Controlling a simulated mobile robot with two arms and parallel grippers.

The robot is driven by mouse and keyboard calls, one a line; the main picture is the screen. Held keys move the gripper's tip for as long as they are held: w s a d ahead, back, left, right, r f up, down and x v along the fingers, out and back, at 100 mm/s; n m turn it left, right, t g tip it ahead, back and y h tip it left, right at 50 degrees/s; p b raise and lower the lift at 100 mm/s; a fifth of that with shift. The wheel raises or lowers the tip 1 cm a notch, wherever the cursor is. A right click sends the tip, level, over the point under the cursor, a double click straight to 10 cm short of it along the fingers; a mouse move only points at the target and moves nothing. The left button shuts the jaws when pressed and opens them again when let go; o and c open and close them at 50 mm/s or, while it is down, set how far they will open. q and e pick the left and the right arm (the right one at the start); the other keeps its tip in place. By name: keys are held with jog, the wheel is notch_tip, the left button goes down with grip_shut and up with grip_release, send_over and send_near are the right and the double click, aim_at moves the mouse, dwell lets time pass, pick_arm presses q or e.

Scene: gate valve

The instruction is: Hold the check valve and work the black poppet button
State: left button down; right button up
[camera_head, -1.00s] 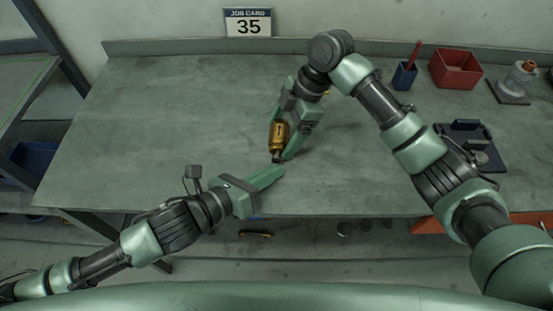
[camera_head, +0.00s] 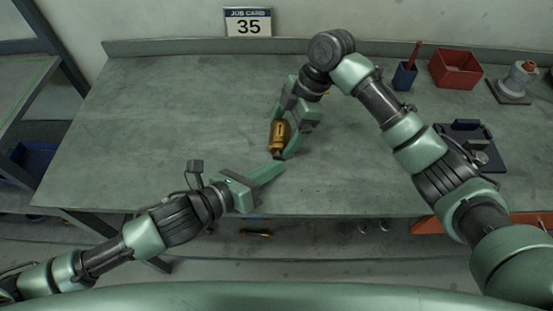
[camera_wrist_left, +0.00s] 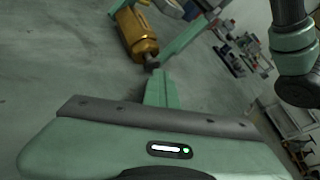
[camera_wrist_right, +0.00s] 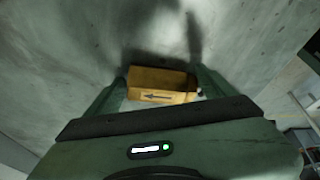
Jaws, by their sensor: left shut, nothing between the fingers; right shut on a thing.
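The check valve (camera_head: 279,135) is a brass-coloured body with an arrow label, above the middle of the bench near its front edge. My right gripper (camera_head: 281,140) is shut on it; the right wrist view shows the valve (camera_wrist_right: 160,80) lying across between the two fingers. The black poppet button (camera_wrist_left: 151,62) sticks out of the valve's near end, towards my left gripper. My left gripper (camera_head: 279,169) is shut and empty. In the left wrist view its fingertips (camera_wrist_left: 158,74) are right at the button; I cannot tell whether they touch it.
The grey-green bench (camera_head: 150,130) is clear on its left side. At the back right stand a blue cup (camera_head: 404,76) with a red tool, a red bin (camera_head: 455,69) and a fitting on a dark base (camera_head: 515,85). A dark blue tray (camera_head: 470,145) lies at the right.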

aim_at(268, 203)
pick_arm(q)
jog(key=shift+w+a+r, duration=0.1)
jog(key=shift+w+a, duration=0.05)
jog(key=shift+w, duration=0.45)
jog(key=shift+s, duration=0.1)
jog(key=shift+s+a, duration=0.15)
jog(key=shift+s, duration=1.25)
jog(key=shift+s+a, duration=0.1)
jog(key=shift+s, duration=2.45)
